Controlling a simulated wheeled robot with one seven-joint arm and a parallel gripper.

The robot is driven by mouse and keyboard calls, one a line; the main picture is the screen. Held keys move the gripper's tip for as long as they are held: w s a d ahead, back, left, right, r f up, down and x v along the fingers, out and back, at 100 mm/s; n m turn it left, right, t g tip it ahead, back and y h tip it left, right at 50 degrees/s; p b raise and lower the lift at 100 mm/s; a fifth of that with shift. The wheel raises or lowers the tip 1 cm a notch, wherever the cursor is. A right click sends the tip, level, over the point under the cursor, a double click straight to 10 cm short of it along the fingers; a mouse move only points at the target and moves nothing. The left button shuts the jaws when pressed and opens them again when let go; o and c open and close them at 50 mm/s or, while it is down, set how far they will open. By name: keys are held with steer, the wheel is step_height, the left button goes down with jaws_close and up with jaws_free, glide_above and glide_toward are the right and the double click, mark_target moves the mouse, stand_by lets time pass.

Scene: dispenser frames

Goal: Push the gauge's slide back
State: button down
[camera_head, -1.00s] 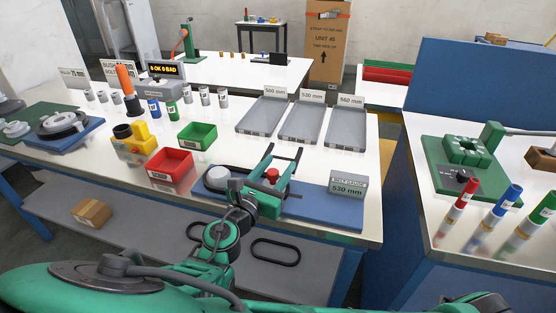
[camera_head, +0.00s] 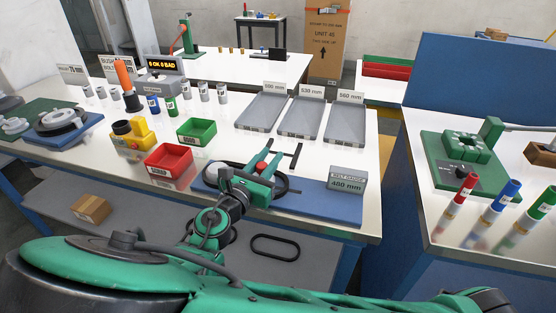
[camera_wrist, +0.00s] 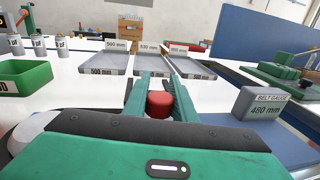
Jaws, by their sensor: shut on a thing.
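The belt gauge's blue base (camera_head: 312,203) lies along the front edge of the table. Its grey display (camera_head: 346,183) at the right end reads 480 mm and also shows in the wrist view (camera_wrist: 264,106). The slide's red knob (camera_head: 261,167) stands between my fingers. My gripper (camera_head: 280,154) is shut on this knob, also seen in the wrist view (camera_wrist: 160,104). A black belt (camera_head: 294,187) lies looped on the gauge, partly hidden by my gripper and wrist. The slide body under the knob is mostly hidden.
A red scrap bin (camera_head: 168,162) and a green bin (camera_head: 197,133) stand left of and behind the gauge. Three grey trays (camera_head: 302,122) labelled 500, 530 and 560 mm lie behind. Another black belt (camera_head: 275,247) lies on the lower shelf. White tabletop around the trays is clear.

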steer(key=shift+w+a, duration=0.3)
steer(key=shift+a, duration=0.5)
steer(key=shift+w+a, duration=0.25)
steer(key=shift+a, duration=0.55)
steer(key=c, duration=1.5)
jaws_free()
steer(key=shift+a, duration=0.1)
steer(key=shift+o, duration=0.2)
steer(key=v, duration=1)
steer(key=shift+s, duration=0.3)
steer(key=shift+s, duration=0.15)
